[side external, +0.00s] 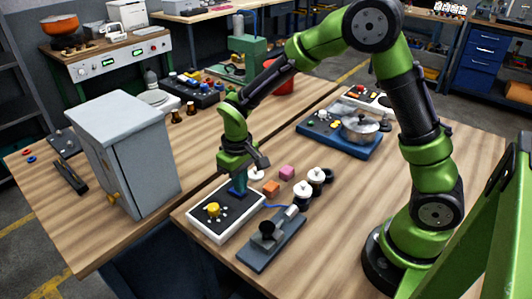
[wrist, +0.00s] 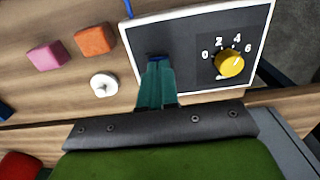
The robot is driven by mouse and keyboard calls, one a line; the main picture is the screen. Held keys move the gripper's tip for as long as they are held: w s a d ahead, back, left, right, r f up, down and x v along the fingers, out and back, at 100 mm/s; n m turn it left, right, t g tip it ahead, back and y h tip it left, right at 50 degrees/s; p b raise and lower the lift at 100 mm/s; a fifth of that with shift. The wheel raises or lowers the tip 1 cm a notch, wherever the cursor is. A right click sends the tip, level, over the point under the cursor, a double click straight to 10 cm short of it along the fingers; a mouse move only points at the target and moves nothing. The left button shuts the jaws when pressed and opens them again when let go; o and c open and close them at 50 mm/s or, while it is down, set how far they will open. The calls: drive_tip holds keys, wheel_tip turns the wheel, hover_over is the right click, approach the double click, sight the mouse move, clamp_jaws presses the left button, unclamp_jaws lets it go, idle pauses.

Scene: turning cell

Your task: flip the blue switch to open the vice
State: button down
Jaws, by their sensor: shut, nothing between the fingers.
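A control box with a dark top and white rim (side external: 194,226) sits near the table's edge; its dark face also shows in the wrist view (wrist: 180,30). A small part of the blue switch (wrist: 157,57) shows right at my fingertips; the fingers hide most of it, and I cannot tell its position or whether they touch. My gripper (side external: 238,190) is shut and empty, pointing down over the box. Its teal fingers fill the middle of the wrist view (wrist: 157,82). What looks like the vice (side external: 272,240), on a grey-blue base, stands beside the box; its jaw opening is unclear.
A yellow dial (wrist: 230,64) is on the box face, right of my fingers in the wrist view. An orange block (side external: 271,188), a pink block (side external: 287,172) and several white-topped round pieces (side external: 303,188) stand close by. A grey cabinet (side external: 128,160) stands to the left.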

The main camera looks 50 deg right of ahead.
drive_tip(key=shift+f, duration=0.45)
drive_tip(key=shift+r, duration=3.5)
drive_tip(key=s+d+r+m+t+y, duration=0.1)
drive_tip(key=s+d+r+m+t, duration=0.1)
drive_tip(key=s+r, duration=0.4)
drive_tip(key=s+d+r+m+t+y, duration=0.1)
drive_tip(key=s+r+t, duration=0.4)
drive_tip(key=s, duration=0.5)
wheel_tip(320, 180, up, 3)
drive_tip(key=shift+s+d+f+m, duration=0.15)
drive_tip(key=shift+d+f+m, duration=0.05)
drive_tip(key=shift+d+m, duration=0.35)
